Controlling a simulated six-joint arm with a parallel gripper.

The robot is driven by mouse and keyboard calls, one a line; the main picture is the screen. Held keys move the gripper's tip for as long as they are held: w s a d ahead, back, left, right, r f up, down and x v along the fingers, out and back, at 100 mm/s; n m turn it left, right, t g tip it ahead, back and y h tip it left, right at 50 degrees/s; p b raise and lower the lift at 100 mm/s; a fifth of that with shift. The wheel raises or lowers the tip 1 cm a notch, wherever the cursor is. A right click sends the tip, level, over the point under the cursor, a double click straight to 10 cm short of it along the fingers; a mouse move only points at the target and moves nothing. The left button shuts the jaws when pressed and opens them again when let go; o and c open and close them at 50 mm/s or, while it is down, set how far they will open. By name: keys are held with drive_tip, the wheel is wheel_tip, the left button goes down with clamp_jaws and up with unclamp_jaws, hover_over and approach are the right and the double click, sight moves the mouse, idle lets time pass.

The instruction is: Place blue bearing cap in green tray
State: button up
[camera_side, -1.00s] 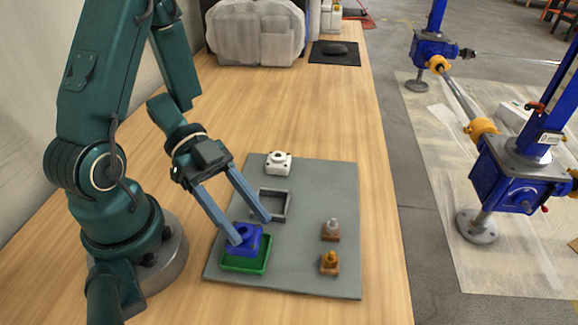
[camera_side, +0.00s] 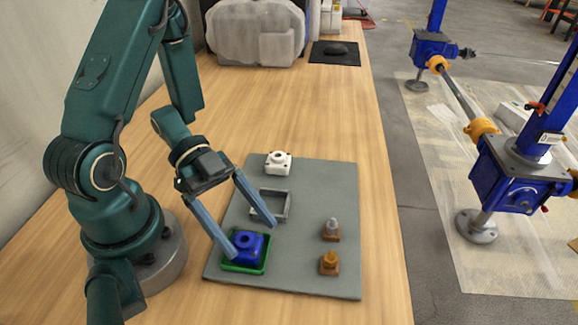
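The blue bearing cap (camera_side: 247,249) sits inside the green tray (camera_side: 242,268) at the near left of the grey mat. The tray's green rim shows around the cap's lower edge. My gripper (camera_side: 251,240) is open, with its two long blue-grey fingers spread wide. The left fingertip is at the left side of the cap and tray. The right fingertip is beyond the cap, in front of the grey square tray. I cannot tell whether the left finger touches the cap or tray.
On the grey mat (camera_side: 310,210) stand an empty grey square tray (camera_side: 285,207), a white bearing block (camera_side: 278,162), and two small brown-based parts, one grey-topped (camera_side: 331,230) and one orange (camera_side: 329,263). The mat's middle right is clear.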

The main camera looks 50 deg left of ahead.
drive_tip(key=shift+r, duration=0.1)
drive_tip(key=shift+a+r, duration=0.2)
drive_tip(key=shift+a, duration=0.1)
drive_tip(key=v, duration=1.1)
drive_tip(key=w+a+r+n+t+y, duration=0.25)
drive_tip(key=w+t+y, duration=0.45)
drive_tip(key=w, duration=0.8)
drive_tip(key=w+a+r+n+t+y, duration=0.4)
drive_tip(key=r+y, duration=0.3)
drive_tip(key=s+d+f+n+g+h, duration=0.1)
drive_tip(key=s+d+n+g, duration=0.2)
drive_tip(key=s+d, duration=0.3)
drive_tip(key=s+d+f+n+g, duration=0.1)
drive_tip(key=s+d+n+g, duration=0.3)
drive_tip(key=s, duration=0.7)
drive_tip(key=shift+d+f+n+h, duration=0.4)
drive_tip(key=shift+d+n, duration=0.15)
drive_tip(key=shift+d, duration=0.7)
